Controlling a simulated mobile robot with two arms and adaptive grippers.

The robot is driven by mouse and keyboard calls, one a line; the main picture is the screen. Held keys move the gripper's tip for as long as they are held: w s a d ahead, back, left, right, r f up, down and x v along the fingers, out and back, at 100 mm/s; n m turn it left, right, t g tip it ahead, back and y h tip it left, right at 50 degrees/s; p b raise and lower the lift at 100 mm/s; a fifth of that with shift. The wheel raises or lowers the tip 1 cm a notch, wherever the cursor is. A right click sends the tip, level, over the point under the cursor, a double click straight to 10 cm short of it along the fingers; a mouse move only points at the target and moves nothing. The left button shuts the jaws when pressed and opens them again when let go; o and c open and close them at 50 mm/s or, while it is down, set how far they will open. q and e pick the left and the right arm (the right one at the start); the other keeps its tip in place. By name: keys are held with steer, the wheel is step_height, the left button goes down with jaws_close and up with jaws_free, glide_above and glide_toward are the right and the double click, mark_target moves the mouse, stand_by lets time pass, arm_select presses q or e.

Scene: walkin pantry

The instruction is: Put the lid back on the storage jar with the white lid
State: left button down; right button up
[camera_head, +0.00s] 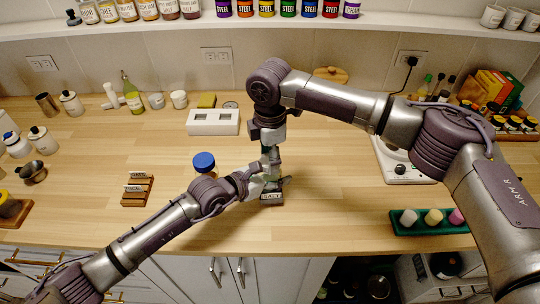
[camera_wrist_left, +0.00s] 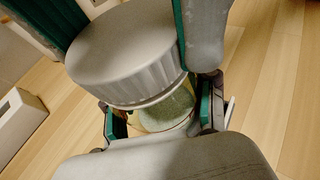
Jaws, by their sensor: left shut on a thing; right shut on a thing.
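The white ribbed lid (camera_wrist_left: 125,55) fills the upper middle of the left wrist view. My right gripper (camera_head: 269,152) comes down from above and is shut on the lid, a finger on either side. Under the lid is the storage jar (camera_wrist_left: 165,115), clear with greenish contents. My left gripper (camera_wrist_left: 160,118) is shut around the jar, its green pads at both sides. The lid is right over the jar's mouth; I cannot tell whether it is fully seated. In the head view my left gripper (camera_head: 270,182) and arms mostly hide jar and lid.
A SALT label block (camera_head: 271,197) lies just in front of the grippers. A blue-lidded jar (camera_head: 204,162) stands close behind my left arm. A white holder (camera_head: 213,122) stands behind, label blocks (camera_head: 136,189) at left, a green tray (camera_head: 410,226) at right.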

steer(key=m, duration=0.5)
steer(key=shift+m, duration=0.3)
steer(key=o, duration=1.3)
steer(key=shift+c, duration=0.2)
steer(key=shift+s+a+r, duration=0.1)
steer(key=shift+r, duration=2.25)
steer(key=shift+c, duration=0.3)
